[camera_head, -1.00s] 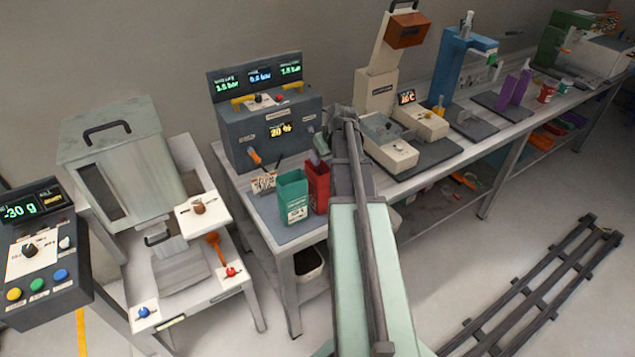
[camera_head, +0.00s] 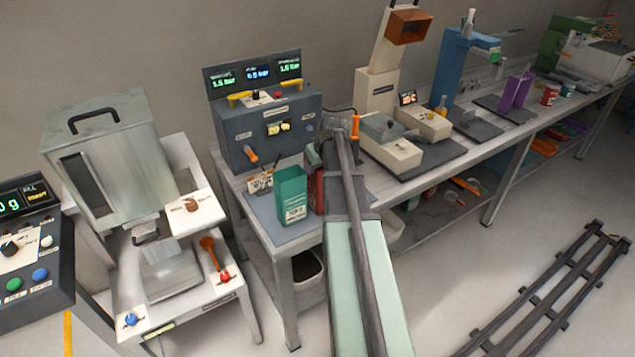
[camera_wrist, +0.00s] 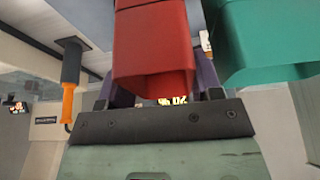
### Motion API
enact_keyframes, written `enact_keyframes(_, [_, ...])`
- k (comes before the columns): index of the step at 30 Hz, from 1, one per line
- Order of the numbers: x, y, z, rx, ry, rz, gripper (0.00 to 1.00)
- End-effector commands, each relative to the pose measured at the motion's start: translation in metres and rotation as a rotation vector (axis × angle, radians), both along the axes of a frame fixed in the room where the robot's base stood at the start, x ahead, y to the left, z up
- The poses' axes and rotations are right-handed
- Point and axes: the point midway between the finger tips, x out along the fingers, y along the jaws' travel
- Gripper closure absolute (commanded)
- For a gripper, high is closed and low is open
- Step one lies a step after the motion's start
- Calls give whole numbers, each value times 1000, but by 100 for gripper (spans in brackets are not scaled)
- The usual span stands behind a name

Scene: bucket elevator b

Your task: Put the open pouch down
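The red pouch (camera_wrist: 150,40) fills the middle of the wrist view, its mouth open and facing my gripper. My gripper (camera_wrist: 158,86) has one finger on each side of the pouch and appears shut on it. In the head view the red pouch (camera_head: 316,190) stands upright, close to the right of the green pouch, partly hidden by my arm. I cannot tell whether its bottom touches the table. The green pouch (camera_head: 291,198) stands upright and open on the blue-grey mat (camera_head: 275,226); it also shows at the right of the wrist view (camera_wrist: 265,40).
A grey control box (camera_head: 270,128) with lit displays stands behind the pouches. An orange-handled tool (camera_head: 250,153) hangs on its front, and a small card holder (camera_head: 261,180) sits left of the green pouch. Cream machines (camera_head: 392,140) stand to the right. Free mat lies in front.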

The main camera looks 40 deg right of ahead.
Motion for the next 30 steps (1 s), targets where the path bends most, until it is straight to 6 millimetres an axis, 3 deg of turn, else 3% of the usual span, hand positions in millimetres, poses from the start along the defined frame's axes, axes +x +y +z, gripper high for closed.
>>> enact_keyframes(11, [0, 0, 3, 0, 0, 0, 54])
enact_keyframes(17, [0, 0, 22, 0, 0, 0, 54])
enact_keyframes(23, [0, 0, 73, 0, 0, 0, 54])
enact_keyframes(30, [0, 0, 162, 0, 0, 0, 54])
